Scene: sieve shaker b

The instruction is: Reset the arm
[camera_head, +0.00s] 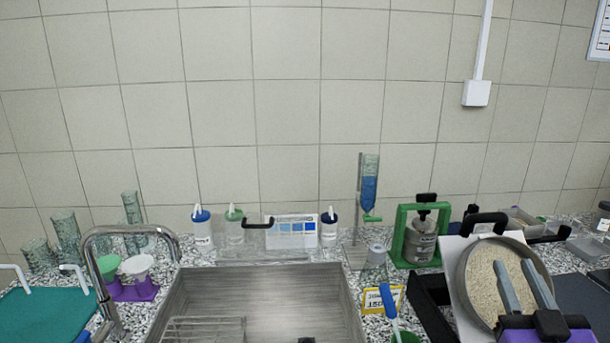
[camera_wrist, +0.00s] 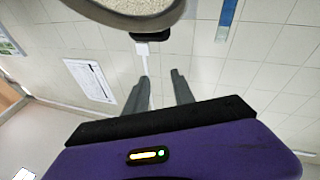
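My gripper (camera_head: 514,264) is at the right of the head view, with two grey fingers spread apart and nothing between them. In the wrist view, my gripper (camera_wrist: 160,76) also shows parted, empty fingers, with the tiled wall behind. A round sieve pan (camera_head: 477,250) of beige grains sits behind the fingers in the head view, tilted toward the camera on a pale board. The pan's rim and grains (camera_wrist: 138,5) show at the top edge of the wrist view, apart from the fingertips. My purple gripper body hides the board's lower part.
A metal sink (camera_head: 275,290) with a curved faucet (camera_head: 130,230) fills the middle front. A green-framed device (camera_head: 420,235) stands left of the pan. A blue-filled tube (camera_head: 369,185), bottles and purple-based funnels (camera_head: 133,288) line the counter. The wall space above is free.

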